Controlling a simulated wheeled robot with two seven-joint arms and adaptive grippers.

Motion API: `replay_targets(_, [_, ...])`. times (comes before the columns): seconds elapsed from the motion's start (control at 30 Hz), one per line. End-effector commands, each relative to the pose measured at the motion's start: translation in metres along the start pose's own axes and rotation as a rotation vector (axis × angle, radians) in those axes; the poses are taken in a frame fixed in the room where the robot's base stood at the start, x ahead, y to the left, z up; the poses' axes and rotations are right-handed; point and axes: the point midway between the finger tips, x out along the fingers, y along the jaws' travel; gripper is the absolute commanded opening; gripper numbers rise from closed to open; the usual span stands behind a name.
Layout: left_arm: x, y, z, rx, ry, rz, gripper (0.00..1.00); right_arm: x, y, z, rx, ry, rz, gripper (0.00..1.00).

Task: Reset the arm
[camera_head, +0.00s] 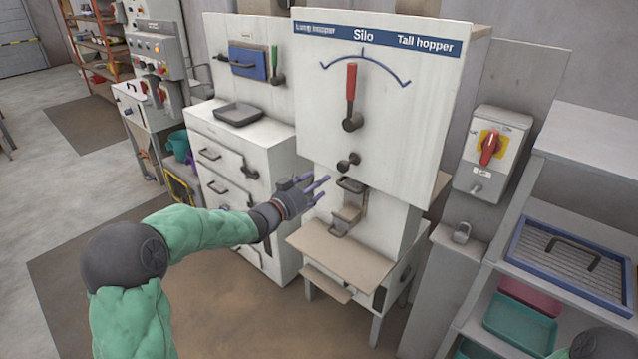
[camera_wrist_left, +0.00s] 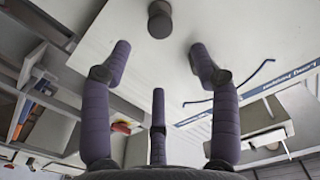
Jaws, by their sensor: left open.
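My left arm, in a green sleeve, reaches in from the left in the head view. My left gripper (camera_head: 318,189) is open and empty, with its purple fingers spread. It is in front of the white silo machine (camera_head: 420,110), below its panel and close to the spout (camera_head: 350,205). In the left wrist view the gripper's fingers (camera_wrist_left: 158,75) stand apart with nothing between them, and a dark round knob (camera_wrist_left: 159,19) shows beyond them. The red-handled lever (camera_head: 351,85) on the silo panel points up. My right gripper is not clearly in view.
A tan shelf (camera_head: 340,252) juts out under the spout. A switch box with a red rotary handle (camera_head: 489,148) is on the right. A rack at the right holds a blue-rimmed tray (camera_head: 570,262) and a green tray (camera_head: 520,322). A white drawer cabinet (camera_head: 235,135) stands left of the silo.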

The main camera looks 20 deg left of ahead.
Motion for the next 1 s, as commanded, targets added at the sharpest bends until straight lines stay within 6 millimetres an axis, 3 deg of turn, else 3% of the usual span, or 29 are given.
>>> replay_targets(0.33, [0.001,0.001,0.001,-0.002,-0.001,0.0,0.61,0.0,0.0,0.0,0.0,0.0,0.0,0.4])
replay_targets(0.47, [0.002,0.011,0.02,-0.041,-0.037,0.004,0.61,-0.001,0.0,0.0,0.0,0.0,0.0,0.4])
replay_targets(0.57, [0.003,0.033,0.057,-0.122,-0.112,0.006,0.61,-0.003,-0.001,0.0,0.0,0.0,0.0,0.4])
replay_targets(0.77, [-0.014,0.105,0.16,-0.338,-0.351,0.01,0.61,-0.008,-0.003,0.0,0.0,0.0,0.0,0.4])
replay_targets(1.0, [-0.074,0.207,0.264,-0.564,-0.678,0.019,0.61,-0.013,-0.005,0.001,0.0,0.0,0.0,0.4])
